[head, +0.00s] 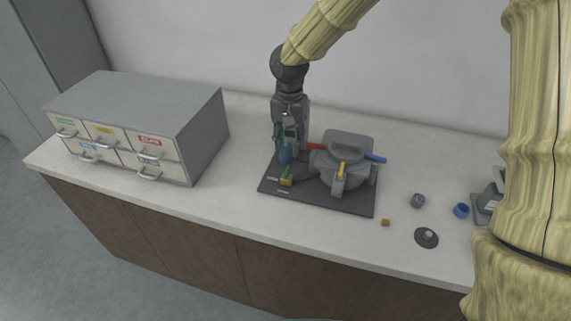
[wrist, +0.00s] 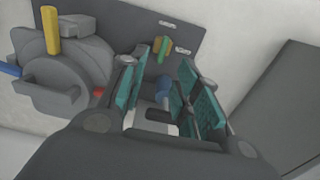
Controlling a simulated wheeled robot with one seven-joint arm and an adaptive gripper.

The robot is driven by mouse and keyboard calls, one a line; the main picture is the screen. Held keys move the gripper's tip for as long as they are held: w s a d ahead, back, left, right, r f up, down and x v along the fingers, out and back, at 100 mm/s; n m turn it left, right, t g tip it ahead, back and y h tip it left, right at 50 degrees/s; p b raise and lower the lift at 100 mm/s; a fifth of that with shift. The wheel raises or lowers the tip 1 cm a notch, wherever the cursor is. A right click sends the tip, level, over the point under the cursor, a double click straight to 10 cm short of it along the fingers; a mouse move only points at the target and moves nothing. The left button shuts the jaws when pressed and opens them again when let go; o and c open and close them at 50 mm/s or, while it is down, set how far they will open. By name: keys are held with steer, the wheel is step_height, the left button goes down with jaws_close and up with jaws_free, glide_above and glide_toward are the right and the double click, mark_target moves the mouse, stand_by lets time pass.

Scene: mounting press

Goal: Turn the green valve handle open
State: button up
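The green valve handle (head: 287,172) is a short bar on a brass-yellow valve body (head: 286,181) at the front left of the dark press plate (head: 331,201). In the wrist view the handle (wrist: 163,49) shows upright in the picture, beyond my fingertips, with the brass body (wrist: 156,44) behind it. My gripper (wrist: 160,72) is open, its teal-padded fingers apart. In the head view my gripper (head: 285,146) points down above and behind the valve. A blue rounded part (wrist: 163,88) shows between the fingers; I cannot tell whether they touch it. The handle appears apart from the fingers.
The grey press (head: 335,160) stands right of the valve, with red (head: 316,146), yellow (head: 341,168) and blue (head: 375,158) handles. A drawer cabinet (head: 190,120) stands at left. Small cups and parts lie at right. The counter between cabinet and plate is clear.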

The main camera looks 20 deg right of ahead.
mark_target(287, 171)
steer(key=shift+a+f+p, duration=0.15)
steer(key=shift+f+p, duration=0.4)
steer(key=shift+f, duration=1.95)
steer(key=shift+a+f+p, duration=0.15)
steer(key=shift+f+p, duration=0.35)
steer(key=shift+f, duration=1.95)
jaws_close()
